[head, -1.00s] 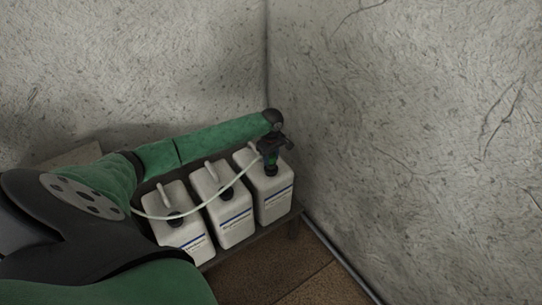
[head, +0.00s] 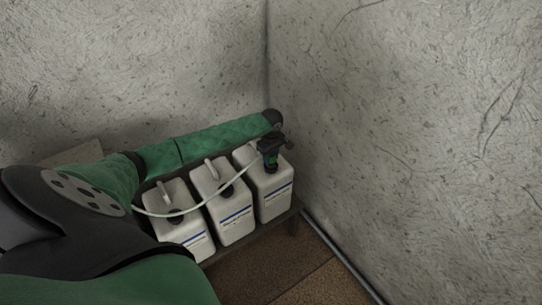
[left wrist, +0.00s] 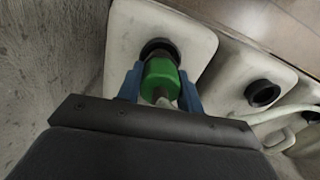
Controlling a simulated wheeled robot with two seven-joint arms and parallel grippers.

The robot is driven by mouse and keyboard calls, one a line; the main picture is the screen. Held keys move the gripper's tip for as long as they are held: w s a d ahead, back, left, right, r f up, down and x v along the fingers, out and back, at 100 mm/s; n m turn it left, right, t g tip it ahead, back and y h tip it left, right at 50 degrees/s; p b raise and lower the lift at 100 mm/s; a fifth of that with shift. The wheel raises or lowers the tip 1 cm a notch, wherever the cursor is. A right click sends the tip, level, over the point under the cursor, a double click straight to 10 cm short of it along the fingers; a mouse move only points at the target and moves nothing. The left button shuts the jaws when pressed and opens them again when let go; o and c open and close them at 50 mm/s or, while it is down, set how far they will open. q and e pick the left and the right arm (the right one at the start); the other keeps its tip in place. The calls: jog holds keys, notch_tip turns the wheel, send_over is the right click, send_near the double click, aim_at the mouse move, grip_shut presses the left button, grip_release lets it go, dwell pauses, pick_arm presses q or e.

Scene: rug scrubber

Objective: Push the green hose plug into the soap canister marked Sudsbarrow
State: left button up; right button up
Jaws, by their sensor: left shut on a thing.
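The green hose plug (left wrist: 160,78) is between the blue fingers of my left gripper (left wrist: 160,88), which is shut on it. In the left wrist view the plug lies over the black-rimmed mouth (left wrist: 159,48) of a white canister (left wrist: 120,42). The plug hides part of the mouth, so I cannot tell whether its tip is inside. In the head view my left gripper (head: 270,162) points down at the top of the rightmost canister (head: 274,203). The canister labels are too small to read, so I cannot tell which says Sudsbarrow. My right gripper is not in view.
A middle canister (head: 233,222) and a left canister (head: 182,230) stand close beside it on a low dark shelf (head: 293,213). A pale hose (head: 215,200) curves from the gripper to the left across them. The right wall (head: 400,130) is close beside the shelf.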

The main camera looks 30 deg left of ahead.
pick_arm(q)
jog(key=shift+f, duration=0.65)
jog(key=o, duration=1.2)
jog(key=shift+c, duration=0.2)
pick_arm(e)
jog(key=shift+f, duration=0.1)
pick_arm(q)
jog(key=shift+r+b, duration=1.2)
jog(key=shift+r, duration=2.65)
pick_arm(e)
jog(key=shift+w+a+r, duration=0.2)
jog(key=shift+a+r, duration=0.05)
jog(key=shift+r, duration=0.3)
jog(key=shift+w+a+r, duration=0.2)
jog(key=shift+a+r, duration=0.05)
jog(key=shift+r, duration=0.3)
